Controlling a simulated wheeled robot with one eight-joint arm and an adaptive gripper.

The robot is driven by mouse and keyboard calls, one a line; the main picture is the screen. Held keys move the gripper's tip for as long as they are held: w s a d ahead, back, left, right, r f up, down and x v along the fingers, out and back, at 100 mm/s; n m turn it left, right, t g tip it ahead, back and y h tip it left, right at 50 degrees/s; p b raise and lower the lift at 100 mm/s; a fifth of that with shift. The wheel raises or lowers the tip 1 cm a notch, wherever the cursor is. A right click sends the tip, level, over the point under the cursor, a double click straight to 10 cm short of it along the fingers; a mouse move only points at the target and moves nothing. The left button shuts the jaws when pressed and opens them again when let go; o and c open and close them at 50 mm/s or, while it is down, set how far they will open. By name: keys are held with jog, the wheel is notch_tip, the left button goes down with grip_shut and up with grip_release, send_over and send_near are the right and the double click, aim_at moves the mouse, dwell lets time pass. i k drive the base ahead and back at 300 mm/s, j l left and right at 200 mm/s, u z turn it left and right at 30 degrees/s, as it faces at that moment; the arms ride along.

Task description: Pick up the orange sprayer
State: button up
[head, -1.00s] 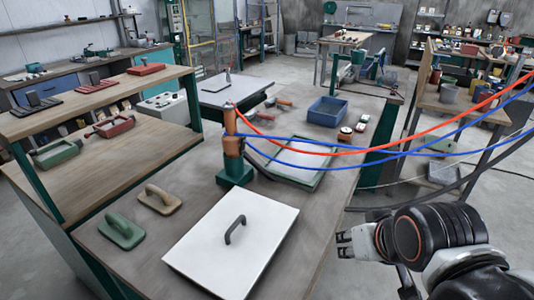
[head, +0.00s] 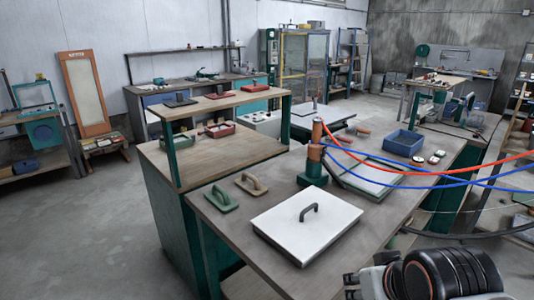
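The orange sprayer (head: 315,152) stands upright in a dark green holder (head: 313,176) on the workbench. Red and blue hoses run from it to the right edge of the head view. My gripper (head: 352,286) is at the bottom of the view, low beside the bench's near right edge. It is well apart from the sprayer and holds nothing that I can see. Its fingers are small and partly cut off, so their opening is unclear.
A white panel with a dark handle (head: 309,212) lies on the bench in front of the sprayer. Green (head: 221,199) and tan (head: 251,184) hand floats lie to its left. A blue bin (head: 404,143) and a framed tray (head: 372,178) lie behind. Hoses cross the right side.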

aim_at(315, 151)
jog(key=i+l+u, duration=0.2)
jog(key=u, duration=0.3)
jog(key=i+l+u, duration=0.2)
jog(key=l+u, duration=0.25)
jog(key=i+l+u, duration=0.1)
jog(key=l+u, duration=0.15)
jog(key=u, duration=0.25)
